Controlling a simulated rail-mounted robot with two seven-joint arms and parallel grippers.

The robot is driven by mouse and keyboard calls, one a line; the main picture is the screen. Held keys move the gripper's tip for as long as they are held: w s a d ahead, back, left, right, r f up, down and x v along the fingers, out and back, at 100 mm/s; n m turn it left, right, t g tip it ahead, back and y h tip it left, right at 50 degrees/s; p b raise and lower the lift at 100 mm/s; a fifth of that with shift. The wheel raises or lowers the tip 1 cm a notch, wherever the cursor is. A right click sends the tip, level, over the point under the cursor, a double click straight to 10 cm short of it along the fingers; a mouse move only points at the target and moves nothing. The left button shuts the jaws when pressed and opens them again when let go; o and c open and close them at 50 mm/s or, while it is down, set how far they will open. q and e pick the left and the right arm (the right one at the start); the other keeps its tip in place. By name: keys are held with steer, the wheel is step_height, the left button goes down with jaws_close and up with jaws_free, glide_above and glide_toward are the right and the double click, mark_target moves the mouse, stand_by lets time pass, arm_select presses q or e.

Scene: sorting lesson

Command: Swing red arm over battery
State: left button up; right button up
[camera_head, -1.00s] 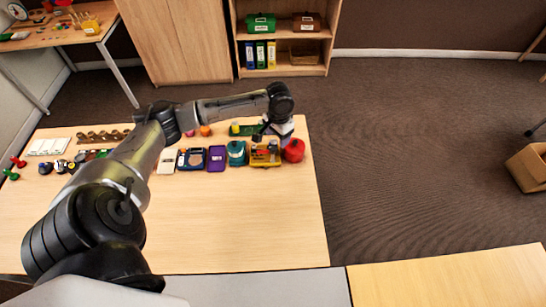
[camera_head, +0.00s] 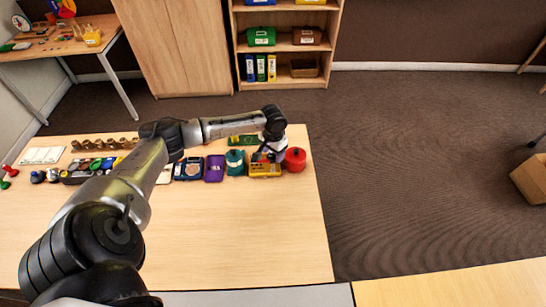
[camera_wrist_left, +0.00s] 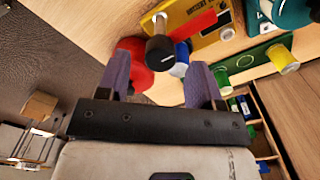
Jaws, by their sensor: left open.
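The yellow battery tester (camera_head: 264,170) sits near the right end of the row on the table. It also shows at the top of the left wrist view (camera_wrist_left: 228,30). Its red arm (camera_wrist_left: 196,26) runs from the upper right down to a black round knob (camera_wrist_left: 160,50). A blue battery (camera_wrist_left: 181,52) shows just right of the knob, partly hidden; its exact seat cannot be told. My left gripper (camera_wrist_left: 161,66) is open, its two fingers on either side of the knob and battery, with no clear grip. In the head view the left gripper (camera_head: 268,154) is over the tester. My right gripper is not in view.
A red round container (camera_head: 295,159) stands close to the right of the tester, near the table edge. A teal container (camera_head: 235,162) stands to its left, and a green board (camera_head: 243,140) lies behind. The front of the table (camera_head: 240,240) is clear.

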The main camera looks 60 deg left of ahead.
arm_select(q)
steer(key=shift+f, duration=1.1)
steer(key=shift+c, duration=0.3)
